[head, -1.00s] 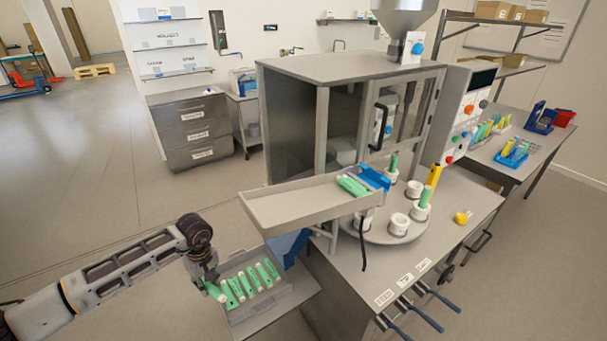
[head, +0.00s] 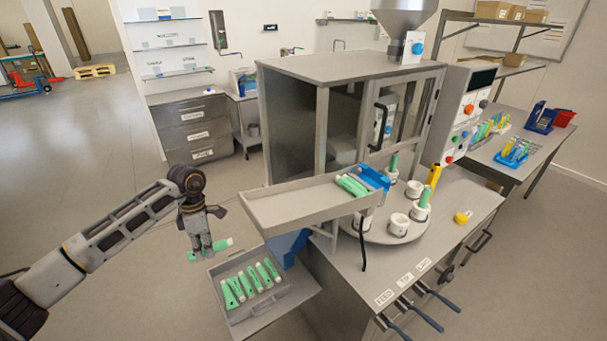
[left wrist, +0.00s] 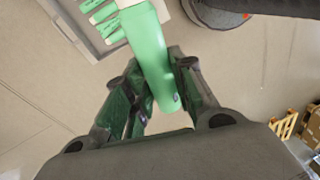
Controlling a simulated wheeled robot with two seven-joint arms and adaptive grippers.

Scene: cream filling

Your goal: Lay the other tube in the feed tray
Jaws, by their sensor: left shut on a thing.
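My left gripper (head: 203,251) is shut on a green tube with a white end (head: 221,244). It holds the tube roughly level in the air, just above and left of the lower tray. In the left wrist view the held tube (left wrist: 153,60) sits between the fingers (left wrist: 155,95). The feed tray (head: 268,212) is the long sloping grey tray in front of the machine. Green tubes (head: 352,186) lie at its far right end, beside a blue part (head: 374,177). My right gripper is not in view.
The lower tray (head: 233,322) holds several green tubes (head: 249,284) and stands below the feed tray. A round turntable (head: 372,238) with white cups and a yellow tube (head: 433,175) is at the right. The glazed machine cabinet (head: 292,130) rises behind the feed tray.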

